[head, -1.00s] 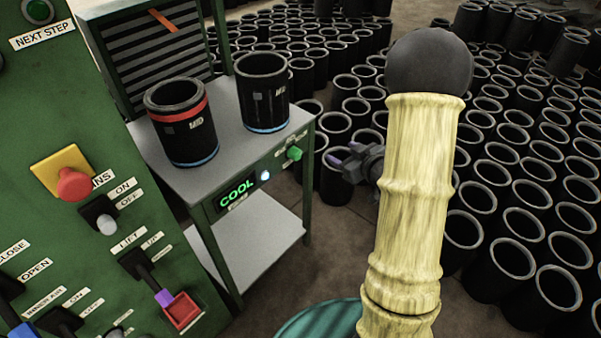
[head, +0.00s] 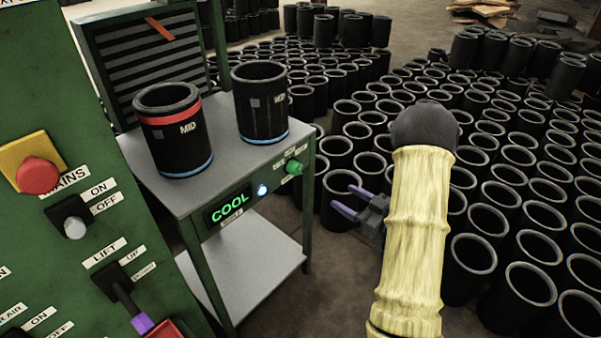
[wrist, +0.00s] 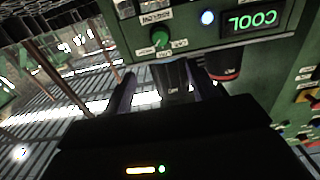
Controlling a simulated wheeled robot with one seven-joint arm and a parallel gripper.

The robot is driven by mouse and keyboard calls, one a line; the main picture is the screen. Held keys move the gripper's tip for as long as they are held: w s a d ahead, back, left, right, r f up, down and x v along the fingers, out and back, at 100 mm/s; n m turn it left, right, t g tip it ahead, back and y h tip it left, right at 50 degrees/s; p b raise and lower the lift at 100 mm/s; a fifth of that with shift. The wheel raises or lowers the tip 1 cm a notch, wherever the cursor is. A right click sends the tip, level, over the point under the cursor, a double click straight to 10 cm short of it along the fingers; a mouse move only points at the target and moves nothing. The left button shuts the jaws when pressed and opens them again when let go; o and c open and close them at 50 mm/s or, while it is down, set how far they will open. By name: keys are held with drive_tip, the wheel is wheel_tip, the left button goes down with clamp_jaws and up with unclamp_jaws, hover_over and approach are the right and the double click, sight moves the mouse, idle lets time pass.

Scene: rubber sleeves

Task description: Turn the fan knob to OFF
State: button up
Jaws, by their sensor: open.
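The green fan knob (head: 294,167) sits on the front panel of the grey-topped bench, right of a lit white-blue lamp (head: 262,190) and a display reading COOL (head: 229,208). The knob also shows in the wrist view (wrist: 160,37), at the upper middle, with small labels around it that I cannot read. Its pointer setting is not clear. My gripper (head: 342,197) is open and empty, its purple fingers pointing toward the bench. It is to the right of the knob and slightly lower in the head view, apart from it. In the wrist view the knob appears between and beyond the fingers.
A green control panel (head: 105,235) with switches stands at left. Many black sleeves crowd the floor behind and right of my arm.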

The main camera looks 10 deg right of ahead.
sight(299, 170)
drive_tip(key=b+x, duration=0.2)
drive_tip(key=x, duration=1.4)
drive_tip(key=shift+w+a, duration=0.2)
drive_tip(key=shift+w, duration=0.1)
drive_tip(key=c, duration=1)
